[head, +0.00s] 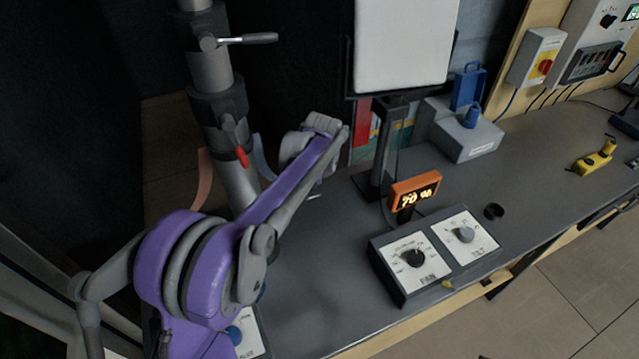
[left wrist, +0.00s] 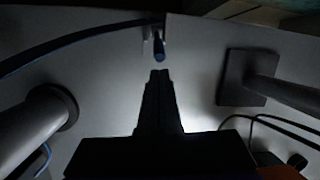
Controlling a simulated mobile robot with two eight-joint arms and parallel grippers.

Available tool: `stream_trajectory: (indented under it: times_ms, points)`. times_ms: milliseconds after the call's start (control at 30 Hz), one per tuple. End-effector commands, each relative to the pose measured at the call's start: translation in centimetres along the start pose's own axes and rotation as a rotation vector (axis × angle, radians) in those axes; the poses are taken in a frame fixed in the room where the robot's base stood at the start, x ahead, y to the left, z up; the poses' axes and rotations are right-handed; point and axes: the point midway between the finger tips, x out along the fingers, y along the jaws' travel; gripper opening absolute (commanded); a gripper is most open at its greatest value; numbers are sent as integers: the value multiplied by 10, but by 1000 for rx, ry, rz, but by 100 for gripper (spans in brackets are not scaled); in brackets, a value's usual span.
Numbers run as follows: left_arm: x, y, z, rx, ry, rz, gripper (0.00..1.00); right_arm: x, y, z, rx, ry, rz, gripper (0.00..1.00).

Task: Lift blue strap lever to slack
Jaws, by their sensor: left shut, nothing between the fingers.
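The blue lever (left wrist: 159,48) shows in the left wrist view as a short blue-ended stub hanging from a small pale bracket. A blue strap (left wrist: 70,43) curves from the left edge toward that bracket. My left gripper (left wrist: 160,74) is shut and empty, its fingertips just short of the lever's lower end, with a small gap. In the head view my purple left arm reaches toward the back of the bench, and its wrist hides the fingers. The lever cannot be made out there. A faint bluish strip (head: 263,160) shows beside the grey column. My right gripper is not in view.
A grey column (head: 236,185) with clamps and a red lever stands left of my forearm. The bench holds a screen stand (head: 376,165), an orange display (head: 414,190) reading 70 %, a dial panel (head: 434,252) and a grey box (head: 468,138). Bare bench lies between forearm and panel.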

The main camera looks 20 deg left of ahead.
Motion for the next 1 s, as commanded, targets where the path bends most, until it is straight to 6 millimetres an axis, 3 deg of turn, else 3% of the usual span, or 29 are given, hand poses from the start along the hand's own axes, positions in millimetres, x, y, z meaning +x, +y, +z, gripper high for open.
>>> stream_trajectory:
  times_ms: [300,1000]
  points:
    - [-5,-3,16,-2,-3,0,0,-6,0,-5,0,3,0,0]
    - [-7,-3,23,-2,-11,0,0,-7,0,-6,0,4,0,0]
